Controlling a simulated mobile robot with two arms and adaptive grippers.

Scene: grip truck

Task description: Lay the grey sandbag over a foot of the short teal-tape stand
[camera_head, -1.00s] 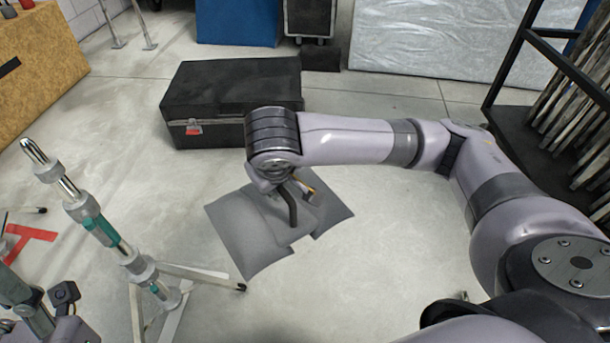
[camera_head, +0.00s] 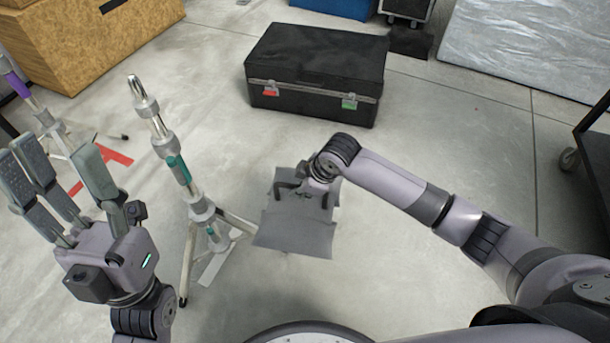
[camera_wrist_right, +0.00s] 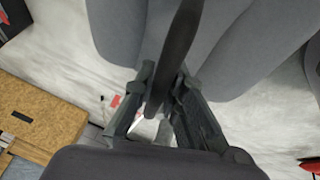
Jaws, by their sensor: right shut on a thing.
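The grey sandbag (camera_head: 290,232) hangs by its dark strap from my right gripper (camera_head: 308,186), in the middle of the head view. In the right wrist view the fingers are shut on the strap (camera_wrist_right: 172,60), with the bag's grey lobes (camera_wrist_right: 235,35) on either side. The short teal-tape stand (camera_head: 178,168) stands upright just left of the bag. One of its feet (camera_head: 236,222) points right, toward the bag's left edge. I cannot tell the bag's exact height above the floor. My left gripper (camera_head: 62,170) is open and empty, left of the stand.
A black case (camera_head: 315,75) lies behind the bag. A purple-tape stand (camera_head: 18,85) and red floor tape (camera_head: 112,156) are at the left, near a wooden box (camera_head: 95,35). A dark wheeled rack (camera_head: 590,150) is at the right. Floor right of the bag is clear.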

